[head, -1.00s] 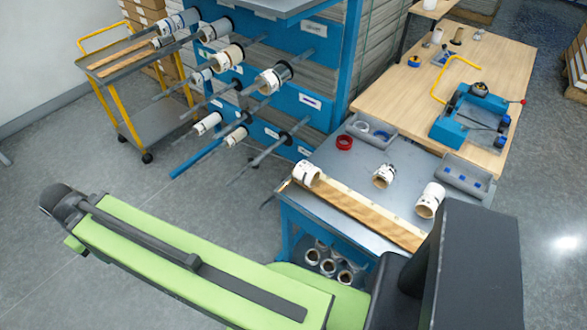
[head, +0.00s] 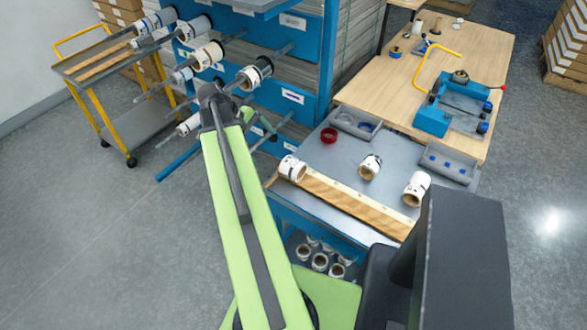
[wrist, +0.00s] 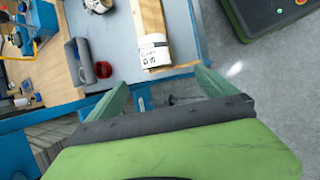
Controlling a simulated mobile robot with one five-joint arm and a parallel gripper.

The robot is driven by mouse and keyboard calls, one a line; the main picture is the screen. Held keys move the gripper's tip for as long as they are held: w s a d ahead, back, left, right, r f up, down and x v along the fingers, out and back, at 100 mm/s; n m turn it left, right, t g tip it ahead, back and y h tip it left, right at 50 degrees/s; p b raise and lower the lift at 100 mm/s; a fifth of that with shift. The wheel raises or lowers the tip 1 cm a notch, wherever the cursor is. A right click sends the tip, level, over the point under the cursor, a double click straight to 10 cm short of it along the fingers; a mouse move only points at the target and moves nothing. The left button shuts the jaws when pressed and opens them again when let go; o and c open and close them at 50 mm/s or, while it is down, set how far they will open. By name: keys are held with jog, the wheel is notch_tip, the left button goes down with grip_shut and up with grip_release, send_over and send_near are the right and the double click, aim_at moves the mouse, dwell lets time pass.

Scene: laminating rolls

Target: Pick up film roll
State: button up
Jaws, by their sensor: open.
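Several white film rolls are in view. On the grey bench (head: 318,207) in the head view, one roll (head: 292,168) sits at the left end of a wooden strip, another (head: 370,166) stands near the middle, and a third (head: 416,188) is at the right. More rolls (head: 256,72) hang on the rack's rods. In the wrist view my gripper (wrist: 163,80) is open and empty, its two green fingers spread. A printed white roll (wrist: 153,48) on a wooden strip shows beyond and between the fingertips, apart from them.
The blue rack (head: 327,70) with protruding rods is close to my arm's end. A red ring (head: 329,135), a grey tray (head: 357,122) and a second tray (head: 446,162) lie on the bench. A yellow-framed cart (head: 100,75) stands at the left. Open floor lies front left.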

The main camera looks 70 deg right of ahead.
aim_at(288, 164)
jog(key=b+x, duration=0.3)
jog(key=x, duration=0.1)
jog(key=s+b+x, duration=0.1)
jog(key=b+x, duration=0.2)
jog(key=x, duration=0.1)
jog(key=b+x, duration=0.4)
jog(key=shift+s+d+r, duration=0.15)
jog(key=shift+s+d, duration=0.15)
jog(key=shift+d, duration=0.05)
jog(key=shift+s+d, duration=0.15)
jog(key=shift+s, duration=0.1)
jog(key=b+x, duration=0.5)
jog(key=shift+w, duration=0.15)
jog(key=shift+s+f, duration=0.2)
jog(key=shift+f, duration=0.15)
jog(key=shift+r, duration=0.2)
jog(key=c, duration=1.6)
